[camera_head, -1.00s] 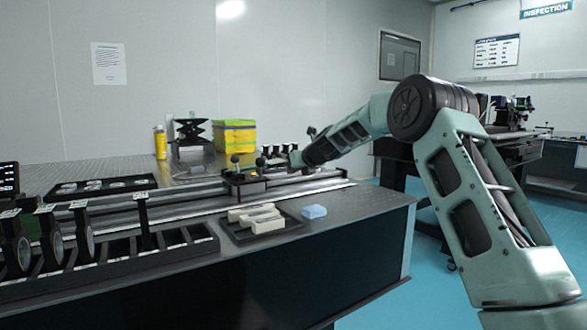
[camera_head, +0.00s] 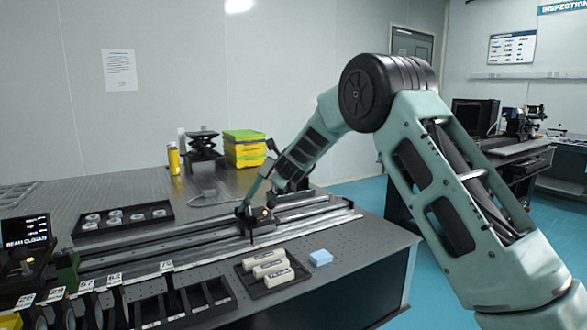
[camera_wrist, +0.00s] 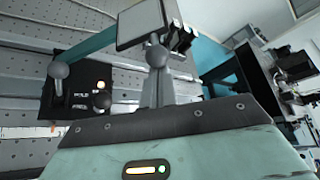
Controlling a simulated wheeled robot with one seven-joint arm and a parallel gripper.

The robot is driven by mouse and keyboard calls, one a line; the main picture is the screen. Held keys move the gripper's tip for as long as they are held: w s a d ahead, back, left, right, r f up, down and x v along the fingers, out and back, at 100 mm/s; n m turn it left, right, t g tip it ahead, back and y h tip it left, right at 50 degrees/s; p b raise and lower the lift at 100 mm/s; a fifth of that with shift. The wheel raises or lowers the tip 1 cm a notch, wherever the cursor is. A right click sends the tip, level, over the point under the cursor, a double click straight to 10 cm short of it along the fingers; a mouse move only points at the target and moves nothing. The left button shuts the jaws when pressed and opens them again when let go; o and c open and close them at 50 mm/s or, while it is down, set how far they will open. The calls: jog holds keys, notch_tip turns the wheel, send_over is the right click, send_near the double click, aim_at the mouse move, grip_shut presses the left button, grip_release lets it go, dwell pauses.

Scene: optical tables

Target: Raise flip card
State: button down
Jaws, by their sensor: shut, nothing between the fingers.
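A small black unit (camera_wrist: 88,93) with white lettering, an amber light and dark round knobs lies at the left of the wrist view. In the head view the unit (camera_head: 262,217) stands by the rail. A pale square plate (camera_wrist: 140,24), perhaps the flip card, shows at the top of the wrist view, with a teal bar running left from it to a ball knob (camera_wrist: 58,70). My gripper (camera_wrist: 157,84) is shut and empty, pointing toward the plate. A grey ball (camera_wrist: 157,56) shows at its tips; I cannot tell whether they touch.
A black tray with white blocks (camera_head: 270,270) and a blue block (camera_head: 320,258) are near the table's front edge. A tray of round parts (camera_head: 122,216) lies at left. Slotted holders (camera_head: 160,300) line the front. Yellow-green bins (camera_head: 243,150) stand behind.

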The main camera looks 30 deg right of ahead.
jog(key=a+r+n+t+h, duration=0.1)
jog(key=a+r+n, duration=0.1)
jog(key=a, duration=0.4)
jog(key=a+r+n+t+h+p, duration=0.1)
jog(key=a+r+n+h, duration=0.1)
jog(key=a, duration=0.4)
jog(key=shift+s+r+n, duration=0.15)
jog(key=shift+s+n, duration=0.05)
jog(key=shift+n, duration=0.6)
jog(key=shift+a, duration=0.2)
